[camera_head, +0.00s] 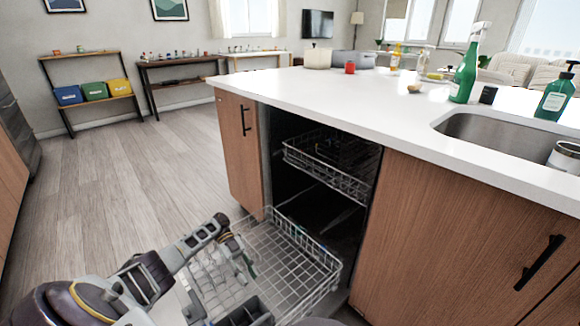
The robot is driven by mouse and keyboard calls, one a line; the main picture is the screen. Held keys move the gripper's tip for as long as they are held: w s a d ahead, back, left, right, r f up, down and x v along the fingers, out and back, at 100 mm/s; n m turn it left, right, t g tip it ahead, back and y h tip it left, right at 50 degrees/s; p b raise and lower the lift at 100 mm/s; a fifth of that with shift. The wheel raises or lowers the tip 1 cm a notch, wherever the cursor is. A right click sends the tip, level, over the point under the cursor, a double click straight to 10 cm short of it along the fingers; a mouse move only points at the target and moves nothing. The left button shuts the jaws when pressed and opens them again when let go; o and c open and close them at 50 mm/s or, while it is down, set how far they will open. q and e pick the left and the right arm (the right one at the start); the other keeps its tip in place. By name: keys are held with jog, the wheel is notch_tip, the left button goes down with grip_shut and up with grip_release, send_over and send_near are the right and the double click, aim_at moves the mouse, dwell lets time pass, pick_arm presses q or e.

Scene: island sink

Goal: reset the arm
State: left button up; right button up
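My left arm comes in from the lower left. My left gripper (243,266) points down over the pulled-out lower dishwasher rack (318,252). Its fingers are small and blend with the wire rack, so I cannot tell whether they are open or shut, or whether they touch the rack. My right gripper is out of view.
The upper rack (322,170) sits within the open dishwasher, under a white island counter (330,95). The counter holds a sink (500,135), a green spray bottle (467,70) and a soap bottle (555,95). The wooden floor (120,180) at left is clear.

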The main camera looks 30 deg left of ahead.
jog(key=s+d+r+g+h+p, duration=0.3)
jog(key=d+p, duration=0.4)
jog(key=p, duration=1.4)
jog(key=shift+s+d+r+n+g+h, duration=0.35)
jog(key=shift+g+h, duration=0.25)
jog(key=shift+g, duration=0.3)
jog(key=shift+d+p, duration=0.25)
jog(key=shift+p, duration=0.25)
